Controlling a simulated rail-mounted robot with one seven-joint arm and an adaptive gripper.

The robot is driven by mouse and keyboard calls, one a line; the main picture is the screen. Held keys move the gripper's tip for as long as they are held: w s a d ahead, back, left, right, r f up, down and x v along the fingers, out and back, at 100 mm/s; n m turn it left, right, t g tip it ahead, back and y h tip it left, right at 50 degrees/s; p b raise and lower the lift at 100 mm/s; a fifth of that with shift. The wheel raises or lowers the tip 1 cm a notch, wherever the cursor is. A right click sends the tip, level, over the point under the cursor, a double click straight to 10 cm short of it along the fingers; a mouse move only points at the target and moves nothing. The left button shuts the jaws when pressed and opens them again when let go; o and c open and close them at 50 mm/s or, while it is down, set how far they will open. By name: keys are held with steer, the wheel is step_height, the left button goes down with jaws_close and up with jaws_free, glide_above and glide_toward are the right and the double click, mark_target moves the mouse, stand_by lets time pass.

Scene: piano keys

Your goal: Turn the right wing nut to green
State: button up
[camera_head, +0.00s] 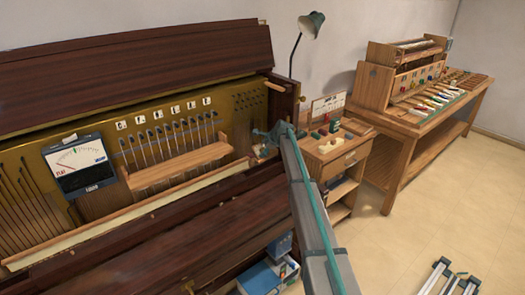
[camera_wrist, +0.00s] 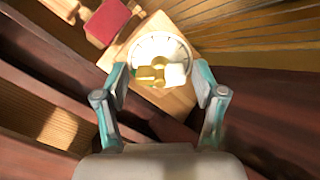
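A brass wing nut (camera_wrist: 148,74) sits on a round white dial (camera_wrist: 160,44) on a pale wooden block (camera_wrist: 178,98) in the wrist view. One wing looks gold and the other looks pale in the light. My gripper (camera_wrist: 161,84) is open, with one teal-grey finger on each side of the wing nut, apparently apart from it. In the head view my gripper (camera_head: 266,140) is at the right end of the open piano, and it hides the wing nut there. A meter (camera_head: 77,165) with a needle and a green part on its scale stands at the left of the piano; its label is unreadable.
A red block (camera_wrist: 107,20) is beside the dial in the wrist view. Wooden piano walls are close to both fingers. In the head view a small cabinet (camera_head: 338,160) and a workbench (camera_head: 425,125) stand to the right. Strings and a wooden rail (camera_head: 180,165) lie left of my gripper.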

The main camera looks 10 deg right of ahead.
steer(key=c, duration=0.7)
steer(key=shift+r+m+p, duration=0.2)
steer(key=shift+m+p, duration=0.5)
steer(key=shift+p, duration=0.2)
steer(key=shift+f+m+p, duration=0.2)
steer(key=shift+m+p, duration=0.65)
steer(key=shift+m, duration=0.35)
steer(key=shift+r+m+p, duration=0.2)
steer(key=shift+m+p, duration=0.3)
steer(key=shift+p, duration=0.2)
steer(key=shift+f+m+p, duration=0.2)
steer(key=shift+m+p, duration=0.8)
steer(key=shift+m, duration=0.4)
steer(key=shift+r, duration=0.1)
